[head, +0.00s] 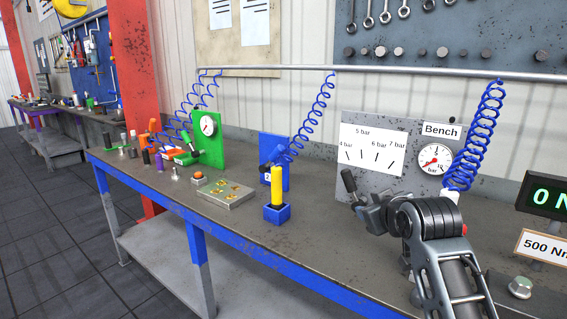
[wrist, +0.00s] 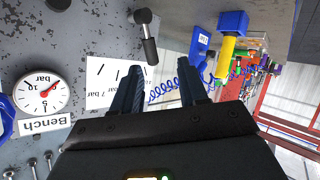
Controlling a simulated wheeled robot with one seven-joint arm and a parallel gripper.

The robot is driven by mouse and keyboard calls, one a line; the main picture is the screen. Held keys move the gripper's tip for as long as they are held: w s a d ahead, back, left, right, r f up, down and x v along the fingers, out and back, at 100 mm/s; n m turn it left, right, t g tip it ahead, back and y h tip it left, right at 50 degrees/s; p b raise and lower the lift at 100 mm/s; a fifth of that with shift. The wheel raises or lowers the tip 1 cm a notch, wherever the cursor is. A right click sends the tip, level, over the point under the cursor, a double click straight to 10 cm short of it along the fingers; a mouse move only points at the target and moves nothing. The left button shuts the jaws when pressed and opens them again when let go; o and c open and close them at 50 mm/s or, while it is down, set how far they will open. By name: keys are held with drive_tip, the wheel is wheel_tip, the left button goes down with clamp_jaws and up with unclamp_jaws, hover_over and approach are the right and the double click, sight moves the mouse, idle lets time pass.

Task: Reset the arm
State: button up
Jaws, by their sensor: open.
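My gripper (wrist: 162,82) is open, with its two dark fingers apart and nothing between them in the wrist view. In the head view my gripper (head: 370,212) is in front of the grey Bench panel (head: 385,181), at the right part of the workbench. A black-handled lever (wrist: 150,48) shows just beyond the fingers in the wrist view, apart from them. My arm hides the lower right of the panel.
The gauge (head: 435,159) and a blue coiled hose (head: 487,130) are close to my arm. A blue stand with a yellow tool (head: 277,188), a brass-fitted plate (head: 226,193) and a green gauge panel (head: 209,141) stand left along the bench. Bare benchtop (head: 315,212) lies between.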

drive_tip(key=s+f+m, duration=0.2)
drive_tip(key=s+f, duration=0.7)
drive_tip(key=s, duration=0.5)
drive_tip(key=s+f+m, duration=0.1)
drive_tip(key=s+f, duration=0.9)
drive_tip(key=s, duration=0.4)
drive_tip(key=s+r+m+t, duration=0.1)
drive_tip(key=s, duration=1.6)
drive_tip(key=s+d+r, duration=0.1)
drive_tip(key=s+r, duration=0.8)
drive_tip(key=s, duration=0.4)
drive_tip(key=shift+s+d+m+t+h, duration=0.3)
drive_tip(key=shift+d+m+t, duration=0.1)
drive_tip(key=shift+o, duration=0.3)
